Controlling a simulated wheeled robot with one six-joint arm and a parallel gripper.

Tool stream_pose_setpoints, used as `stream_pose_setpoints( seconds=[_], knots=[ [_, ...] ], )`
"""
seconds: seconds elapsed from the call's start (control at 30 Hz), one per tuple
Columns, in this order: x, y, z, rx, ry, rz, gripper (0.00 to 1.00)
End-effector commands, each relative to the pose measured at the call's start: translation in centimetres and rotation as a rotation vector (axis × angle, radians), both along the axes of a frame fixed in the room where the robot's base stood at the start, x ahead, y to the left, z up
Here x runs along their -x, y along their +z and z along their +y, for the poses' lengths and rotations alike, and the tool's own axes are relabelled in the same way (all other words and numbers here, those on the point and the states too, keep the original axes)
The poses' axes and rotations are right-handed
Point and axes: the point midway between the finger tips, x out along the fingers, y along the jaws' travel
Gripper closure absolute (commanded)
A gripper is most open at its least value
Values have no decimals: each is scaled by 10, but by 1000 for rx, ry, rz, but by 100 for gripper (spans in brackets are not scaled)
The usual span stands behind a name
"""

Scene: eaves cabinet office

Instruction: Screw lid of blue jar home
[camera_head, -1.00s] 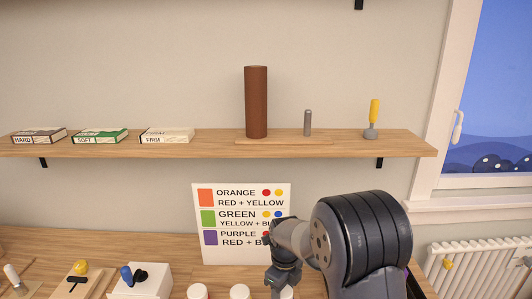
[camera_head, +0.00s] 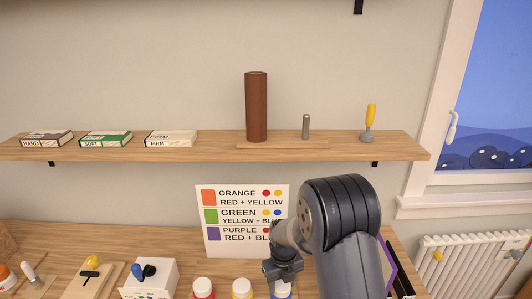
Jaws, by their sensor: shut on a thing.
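The blue jar (camera_head: 281,296) stands at the bottom edge of the head view, rightmost in a row of jars. Only a little of its white lid (camera_head: 283,287) and blue side shows; the rest is behind my gripper or below the frame. My gripper (camera_head: 282,284) points down over this jar and is shut on its lid. The fingertips are small and partly hidden, so I cannot tell how the lid sits on the thread.
A red jar (camera_head: 203,288) and a yellow jar (camera_head: 242,288), both white-lidded, stand close to the left. A colour-mixing card (camera_head: 240,245) stands behind. A white box (camera_head: 150,278) is further left. A wooden shelf (camera_head: 200,151) runs above.

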Motion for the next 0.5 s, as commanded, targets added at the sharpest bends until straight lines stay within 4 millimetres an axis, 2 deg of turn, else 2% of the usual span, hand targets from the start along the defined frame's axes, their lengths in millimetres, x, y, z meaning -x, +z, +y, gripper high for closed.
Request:
stream_pose_setpoints(
  seconds=[0.03, 0.5],
  knots=[
    [-5, 8, 1, -4, -5, -17, 78],
    [-2, 6, 0, -6, -48, -19, 78]
  ],
)
